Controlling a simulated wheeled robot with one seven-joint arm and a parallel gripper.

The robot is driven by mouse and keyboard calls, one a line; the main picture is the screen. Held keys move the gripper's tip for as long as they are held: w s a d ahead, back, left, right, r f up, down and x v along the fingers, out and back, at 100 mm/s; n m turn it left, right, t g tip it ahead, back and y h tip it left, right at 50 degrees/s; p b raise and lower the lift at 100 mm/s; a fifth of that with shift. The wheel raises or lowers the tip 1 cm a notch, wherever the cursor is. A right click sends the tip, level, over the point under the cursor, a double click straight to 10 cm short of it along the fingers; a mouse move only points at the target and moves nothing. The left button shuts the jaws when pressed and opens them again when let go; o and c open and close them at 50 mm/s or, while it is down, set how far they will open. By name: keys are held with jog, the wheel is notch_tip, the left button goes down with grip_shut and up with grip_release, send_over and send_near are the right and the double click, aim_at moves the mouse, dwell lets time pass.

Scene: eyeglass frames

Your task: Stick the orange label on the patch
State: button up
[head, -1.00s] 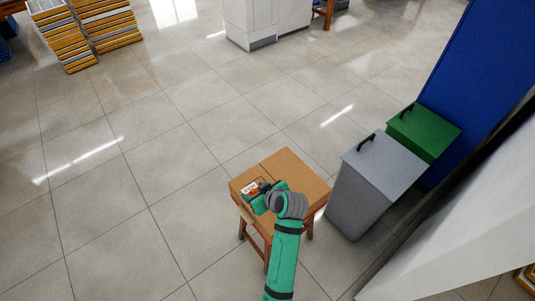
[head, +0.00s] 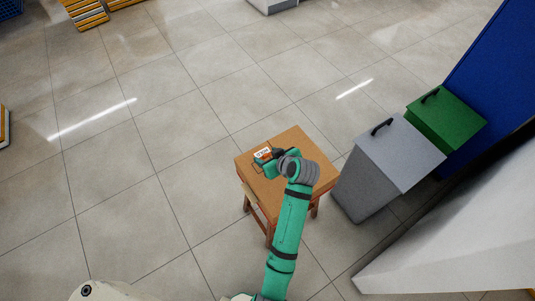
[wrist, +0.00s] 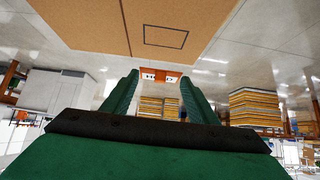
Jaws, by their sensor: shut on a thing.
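The orange label (wrist: 160,77) has a white band with dark letters, partly hidden, and sits between the fingertips of my gripper (head: 276,155). It also shows in the head view (head: 263,154), at the left side of the gripper. My gripper is shut on it. The patch (wrist: 165,37) is a dark square outline on a brown cardboard box (wrist: 95,25); in the wrist view it lies just beyond the label, with a visible gap in the picture. In the head view the box (head: 300,150) stands on a small wooden stool, and my gripper hides part of its top.
A grey lidded bin (head: 370,175) stands close to the right of the stool, with a green bin (head: 445,115) behind it and a blue panel (head: 500,70) beyond. A white slanted surface (head: 450,240) is at the lower right.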

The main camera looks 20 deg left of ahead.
jog(key=shift+f, duration=2.85)
jog(key=shift+f, duration=1.2)
jog(key=o, duration=1.1)
jog(key=shift+v, duration=3.5)
